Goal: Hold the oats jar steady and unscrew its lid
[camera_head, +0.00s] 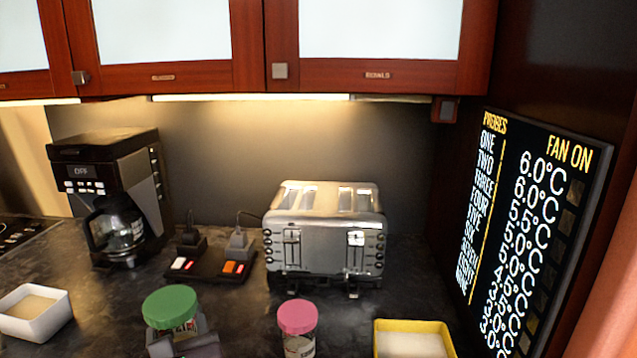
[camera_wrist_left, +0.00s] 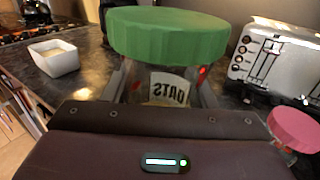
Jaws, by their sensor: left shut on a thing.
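The oats jar (camera_head: 180,326) stands on the dark counter at the front, its green lid (camera_head: 170,306) seated on top. In the left wrist view the jar's clear body (camera_wrist_left: 168,86) shows a pale label with oats lettering under the wide green lid (camera_wrist_left: 168,34). My left gripper (camera_head: 183,342) is shut on the jar's body below the lid. In the left wrist view its fingers (camera_wrist_left: 163,88) lie on either side of the jar. The jar's lower part is hidden by the gripper. My right gripper is in neither view.
A pink-lidded jar (camera_head: 298,320) stands to the right, with a yellow-rimmed container (camera_head: 440,326) beyond it. A white bowl (camera_head: 42,322) sits to the left. A toaster (camera_head: 325,250), power strip (camera_head: 212,266) and coffee maker (camera_head: 140,170) stand behind.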

